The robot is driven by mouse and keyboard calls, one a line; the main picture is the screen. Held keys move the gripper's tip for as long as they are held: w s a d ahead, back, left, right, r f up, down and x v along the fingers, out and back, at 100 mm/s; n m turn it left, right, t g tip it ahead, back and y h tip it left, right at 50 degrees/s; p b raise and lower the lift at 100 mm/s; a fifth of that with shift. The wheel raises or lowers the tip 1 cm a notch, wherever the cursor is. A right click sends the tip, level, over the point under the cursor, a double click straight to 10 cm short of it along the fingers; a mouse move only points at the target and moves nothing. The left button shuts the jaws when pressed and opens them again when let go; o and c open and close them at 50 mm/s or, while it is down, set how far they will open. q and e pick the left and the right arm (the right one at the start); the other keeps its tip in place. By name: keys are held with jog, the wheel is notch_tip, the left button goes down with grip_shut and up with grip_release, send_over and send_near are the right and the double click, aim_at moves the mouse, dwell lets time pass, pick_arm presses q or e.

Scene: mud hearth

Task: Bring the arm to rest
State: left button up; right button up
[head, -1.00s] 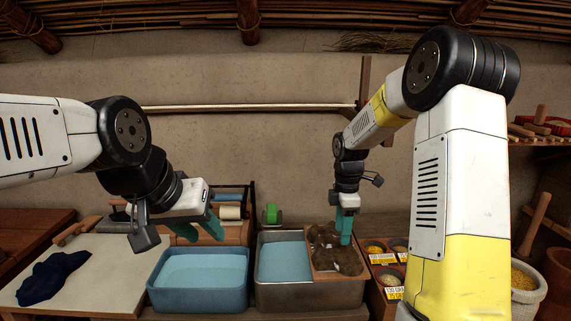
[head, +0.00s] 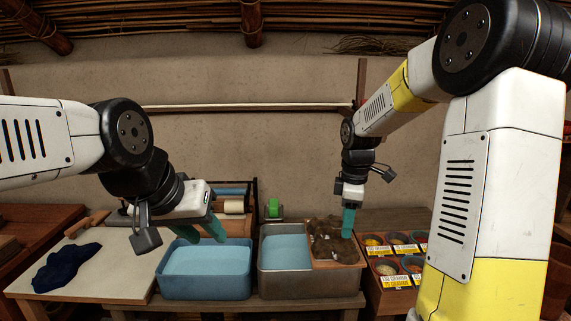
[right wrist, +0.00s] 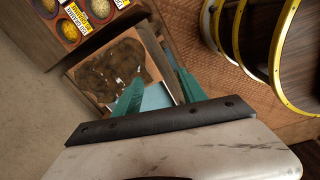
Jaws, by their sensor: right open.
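My right gripper (head: 348,222) hangs with its teal fingers pointing down at the brown board with fibrous brown lumps (head: 330,240). In the right wrist view its fingers (right wrist: 160,92) are spread with nothing between them. The lumps and their board (right wrist: 112,72) lie beyond the fingers there. My left gripper (head: 205,232) is at the left, above the blue basin, with its teal fingers pointing down and right. I cannot see anything in it, and its gap is not clear.
A blue basin (head: 205,286) and a grey metal basin (head: 285,285) hold water. Small labelled bowls (head: 389,268) stand at the right. A dark blue cloth (head: 64,268) lies on a pale board (head: 115,270) at the left. A green roll (head: 274,208) stands behind.

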jog(key=s+r+m+t, duration=0.1)
jog(key=s+r+m, duration=0.2)
jog(key=s+m, duration=0.2)
jog(key=s+a+r+m+t+y, duration=0.1)
jog(key=s+r+m, duration=0.3)
jog(key=s, duration=0.5)
jog(key=s+a+r+m+t+y, duration=0.1)
jog(key=s+r+m+t, duration=0.2)
jog(key=s, duration=0.4)
jog(key=r+m, duration=0.1)
jog(key=m, duration=0.1)
jog(key=shift+m, duration=0.4)
